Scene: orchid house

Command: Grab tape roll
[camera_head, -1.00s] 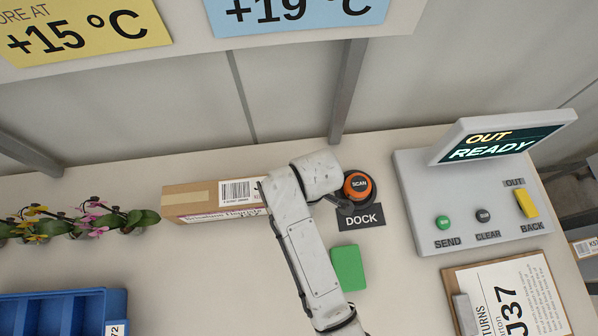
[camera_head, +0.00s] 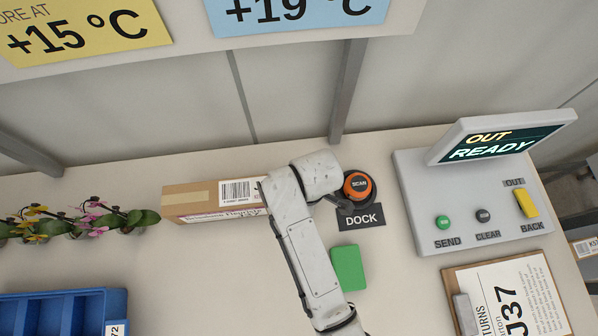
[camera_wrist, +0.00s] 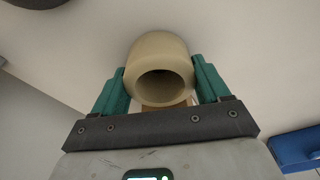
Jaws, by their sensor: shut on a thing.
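In the wrist view, a beige tape roll (camera_wrist: 160,50) sits between the two green fingers of my gripper (camera_wrist: 160,72). Its round hole faces the camera. A finger presses each side of it, so the gripper is shut on the roll. A pale surface fills the view behind it; I cannot tell how far the roll is from that surface. In the head view, my arm hides the gripper's fingers and the roll.
A cardboard box (camera_head: 190,201) lies left of my arm. An orange scan button (camera_head: 357,185) with a dock plate (camera_head: 361,219), a green block (camera_head: 348,268) and a grey console (camera_head: 470,225) are right. Orchids (camera_head: 75,221) and a blue crate (camera_head: 116,302) stand left. A clipboard (camera_head: 455,282) lies front right.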

